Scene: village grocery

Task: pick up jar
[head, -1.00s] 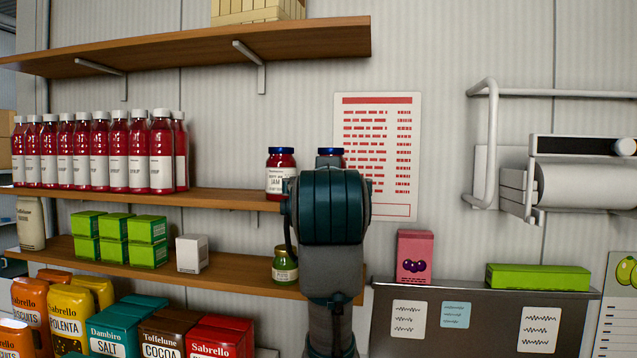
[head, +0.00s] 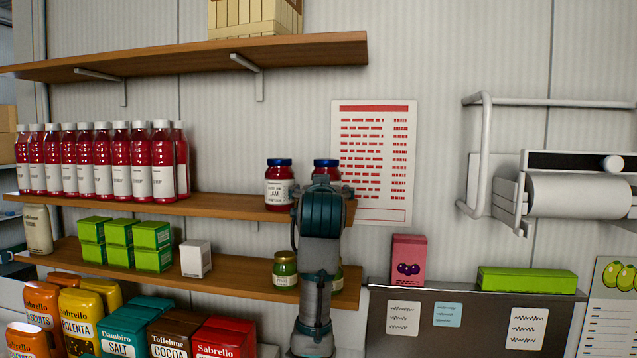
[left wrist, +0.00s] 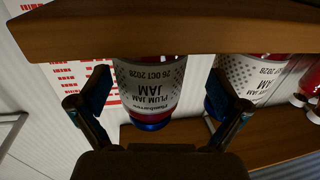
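Two red plum jam jars with blue lids stand at the right end of the middle shelf (head: 232,205). The right jar (head: 327,170) is partly hidden behind my left arm; the left jar (head: 279,186) shows fully. The left wrist view is upside down. There the right jar (left wrist: 148,82) appears between the spread fingers of my left gripper (left wrist: 157,90), with gaps on both sides. The left jar (left wrist: 250,75) is partly behind one finger. The gripper is open; how deep the jar sits between the fingers is unclear. My right gripper is not in view.
Red syrup bottles (head: 100,165) line the shelf's left part. Another shelf (head: 190,56) runs above. A poster (head: 385,150) hangs right of the jars.

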